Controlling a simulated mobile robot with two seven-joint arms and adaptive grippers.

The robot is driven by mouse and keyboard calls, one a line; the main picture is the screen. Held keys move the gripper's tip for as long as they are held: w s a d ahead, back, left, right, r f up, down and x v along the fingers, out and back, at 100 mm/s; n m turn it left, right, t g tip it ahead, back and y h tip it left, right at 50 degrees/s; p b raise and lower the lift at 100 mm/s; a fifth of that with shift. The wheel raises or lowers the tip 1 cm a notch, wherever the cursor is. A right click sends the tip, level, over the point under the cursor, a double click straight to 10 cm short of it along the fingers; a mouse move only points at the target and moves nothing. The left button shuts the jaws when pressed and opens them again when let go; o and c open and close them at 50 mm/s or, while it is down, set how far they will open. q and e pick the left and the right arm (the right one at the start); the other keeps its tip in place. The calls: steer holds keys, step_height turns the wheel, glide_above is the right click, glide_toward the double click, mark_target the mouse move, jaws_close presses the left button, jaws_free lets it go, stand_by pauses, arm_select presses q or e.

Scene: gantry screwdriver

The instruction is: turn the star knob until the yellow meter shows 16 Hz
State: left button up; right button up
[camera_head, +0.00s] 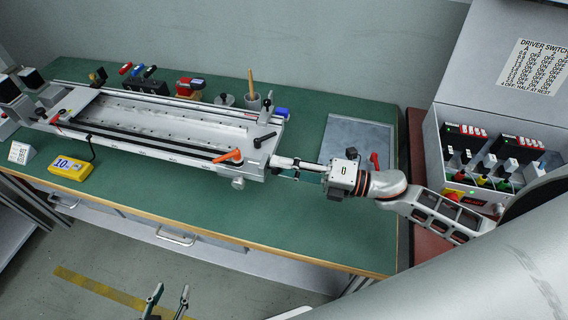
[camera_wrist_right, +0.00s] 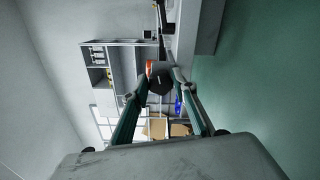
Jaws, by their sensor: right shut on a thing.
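The yellow meter (camera_head: 70,168) lies on the bench at the left, and its display seems to read 10. The dark star knob (camera_wrist_right: 160,82) sits between the fingertips of my right gripper (camera_wrist_right: 161,86) in the right wrist view. In the head view, my right gripper (camera_head: 282,168) reaches in from the right to the rail's right end and is shut on the knob, which it largely hides there. My left gripper (camera_head: 166,300) shows at the bottom edge, its two fingers apart and empty, below the bench front.
The long gantry rail (camera_head: 150,150) lies along the green bench (camera_head: 300,225), with an orange lever (camera_head: 230,156) near the right end. A grey plate (camera_head: 357,140) lies to the right. An open driver case (camera_head: 440,160) stands at the far right. The bench's front strip is mostly clear.

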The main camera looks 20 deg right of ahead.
stand_by(0.3)
steer(key=o, duration=1.1)
steer(key=shift+c, duration=0.2)
steer(key=v, duration=0.7)
steer(key=shift+s+d, duration=0.15)
steer(key=shift+d, duration=0.05)
